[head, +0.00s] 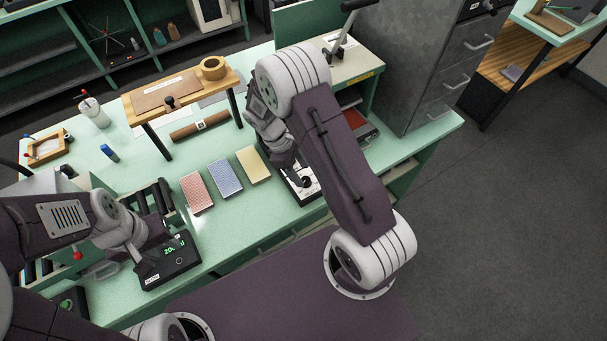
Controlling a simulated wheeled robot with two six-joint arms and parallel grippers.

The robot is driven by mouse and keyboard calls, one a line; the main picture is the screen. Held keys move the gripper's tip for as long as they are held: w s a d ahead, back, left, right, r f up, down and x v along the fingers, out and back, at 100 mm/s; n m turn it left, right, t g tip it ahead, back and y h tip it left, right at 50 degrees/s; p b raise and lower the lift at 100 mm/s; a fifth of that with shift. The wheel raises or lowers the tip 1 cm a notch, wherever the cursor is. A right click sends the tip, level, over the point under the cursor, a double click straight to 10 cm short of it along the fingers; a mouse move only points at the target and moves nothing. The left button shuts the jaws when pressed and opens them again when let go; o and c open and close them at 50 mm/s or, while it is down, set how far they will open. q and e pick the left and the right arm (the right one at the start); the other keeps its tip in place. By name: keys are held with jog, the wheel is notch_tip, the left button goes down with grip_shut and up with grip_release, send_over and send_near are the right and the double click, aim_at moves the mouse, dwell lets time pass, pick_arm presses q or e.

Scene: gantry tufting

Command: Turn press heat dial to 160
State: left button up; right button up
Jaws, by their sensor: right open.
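A white panel with a black dial knob (306,182) sits at the front edge of the green bench, partly behind my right arm. Its markings are too small to read. A press with a lever (340,45) stands behind the arm, and a red pad (360,124) shows below it. My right gripper (293,168) points down close above the dial and is open; its fingertips are largely hidden, and I cannot tell whether they touch the knob. My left gripper (143,246) is beside a black box with a green display (172,257); its fingers are unclear.
Red, blue and yellow swatches (225,176) lie left of the dial. A small wooden stand (178,88) with a tape roll is behind them. A grey cabinet (420,60) stands at the right. The bench's right end (430,135) is clear.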

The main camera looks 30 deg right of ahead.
aim_at(306, 179)
jog(key=x, duration=0.3)
jog(key=shift+f, duration=0.15)
jog(key=shift+c, duration=0.2)
grip_shut()
jog(key=shift+m, duration=0.3)
